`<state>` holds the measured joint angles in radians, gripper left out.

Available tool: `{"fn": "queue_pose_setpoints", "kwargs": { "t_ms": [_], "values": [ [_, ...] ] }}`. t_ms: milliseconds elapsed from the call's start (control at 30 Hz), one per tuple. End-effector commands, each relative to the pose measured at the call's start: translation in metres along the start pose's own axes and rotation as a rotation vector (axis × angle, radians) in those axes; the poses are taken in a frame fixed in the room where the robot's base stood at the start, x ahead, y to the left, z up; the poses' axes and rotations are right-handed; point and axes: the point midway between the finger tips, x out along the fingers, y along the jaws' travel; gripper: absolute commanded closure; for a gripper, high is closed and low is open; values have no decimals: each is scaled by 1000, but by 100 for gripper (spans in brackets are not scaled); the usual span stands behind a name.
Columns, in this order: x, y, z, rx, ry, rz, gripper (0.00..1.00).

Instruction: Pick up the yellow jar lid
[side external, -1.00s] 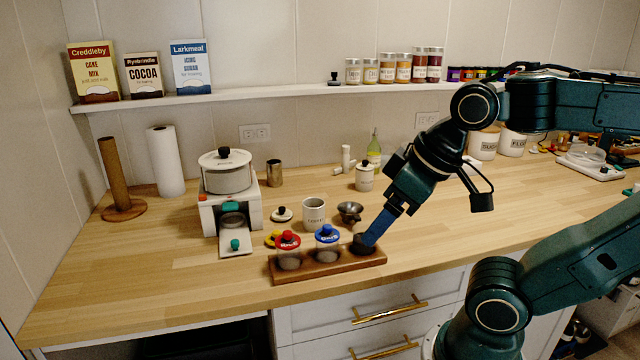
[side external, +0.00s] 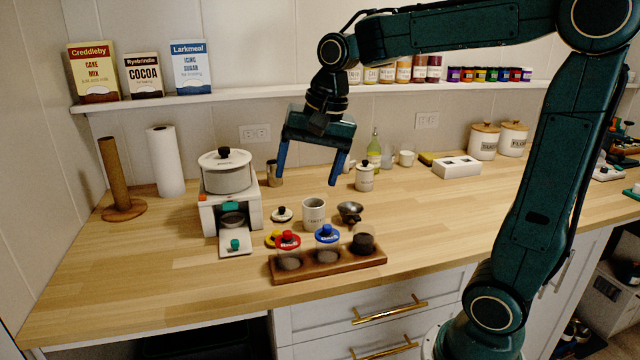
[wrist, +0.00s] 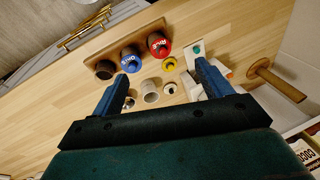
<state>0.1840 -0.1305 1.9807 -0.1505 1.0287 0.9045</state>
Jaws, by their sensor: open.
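The yellow jar lid (side external: 272,239) lies on the counter just behind the red-lidded jar, which partly hides it in the side view. In the wrist view the yellow lid (wrist: 169,63) shows whole, with a dark knob, beside the red lid. My gripper (side external: 309,178) is open and empty, raised above the counter behind the mug. In the wrist view its two blue fingers stand wide apart, with the yellow lid beyond them and between their lines.
A wooden rack (side external: 330,268) holds the red-lidded jar (side external: 288,243), the blue-lidded jar (side external: 327,240) and a dark open jar (side external: 363,243).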

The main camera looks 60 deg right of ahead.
Motion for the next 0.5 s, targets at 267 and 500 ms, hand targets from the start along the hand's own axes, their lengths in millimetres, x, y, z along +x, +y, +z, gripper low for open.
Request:
{"fn": "queue_pose_setpoints", "kwargs": {
  "t_ms": [267, 500],
  "values": [
    [33, -23, -55, 331, -54, 61, 22],
    [71, -32, -101, 615, -87, 121, 22]
  ]
}}
